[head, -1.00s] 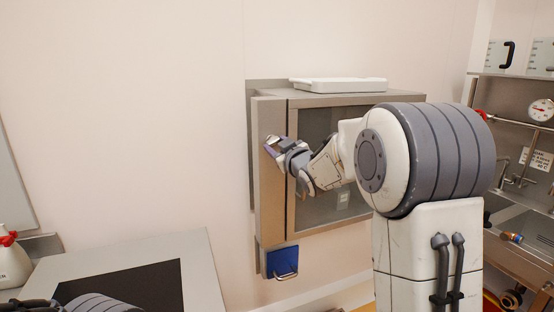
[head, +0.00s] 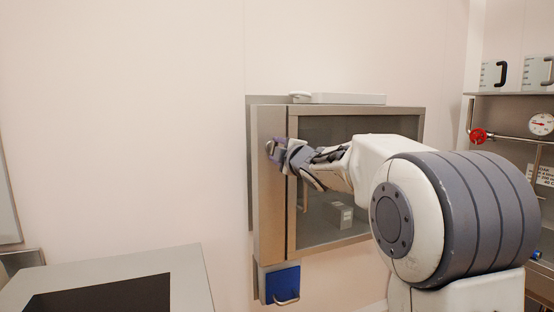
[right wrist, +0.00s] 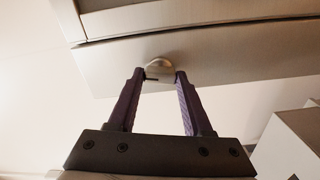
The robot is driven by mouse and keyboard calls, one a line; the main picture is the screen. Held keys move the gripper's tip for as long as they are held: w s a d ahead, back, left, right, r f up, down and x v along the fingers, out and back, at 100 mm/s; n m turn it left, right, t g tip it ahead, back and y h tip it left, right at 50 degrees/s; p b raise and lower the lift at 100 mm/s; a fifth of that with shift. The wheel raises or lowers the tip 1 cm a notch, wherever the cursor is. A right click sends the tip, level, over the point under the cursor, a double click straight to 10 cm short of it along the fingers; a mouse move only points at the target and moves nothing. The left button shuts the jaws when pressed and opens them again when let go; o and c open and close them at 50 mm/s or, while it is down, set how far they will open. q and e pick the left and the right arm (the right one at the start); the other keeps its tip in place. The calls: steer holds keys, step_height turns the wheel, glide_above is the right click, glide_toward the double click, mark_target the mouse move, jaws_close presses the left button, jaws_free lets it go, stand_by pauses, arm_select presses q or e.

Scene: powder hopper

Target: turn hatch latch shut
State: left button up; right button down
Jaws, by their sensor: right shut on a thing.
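The hatch is a steel wall box with a glass-windowed door (head: 318,131) framed in metal, and a broad steel strip (head: 270,210) runs down its left side. The hatch latch (right wrist: 158,66) is a small rounded metal piece on that steel face in the right wrist view. My right gripper (head: 273,150) is at the upper part of the strip. In the right wrist view its two purple fingers (right wrist: 160,78) are on either side of the latch, shut on it. In the head view the gripper hides the latch. My left gripper is not in view.
A small grey box (head: 340,215) shows behind the glass. A white tray (head: 347,99) lies on top of the hatch. A blue panel with a handle (head: 282,283) is below it. A grey-topped table (head: 190,280) is at lower left, and a red valve wheel (head: 478,135) at right.

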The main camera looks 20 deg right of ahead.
steer(key=shift+a+n+b, duration=0.1)
steer(key=shift+n+b, duration=0.4)
steer(key=shift+n, duration=0.6)
steer(key=shift+c, duration=1.6)
jaws_free()
steer(key=s, duration=1)
steer(key=shift+s+b, duration=0.25)
steer(key=shift+b, duration=0.1)
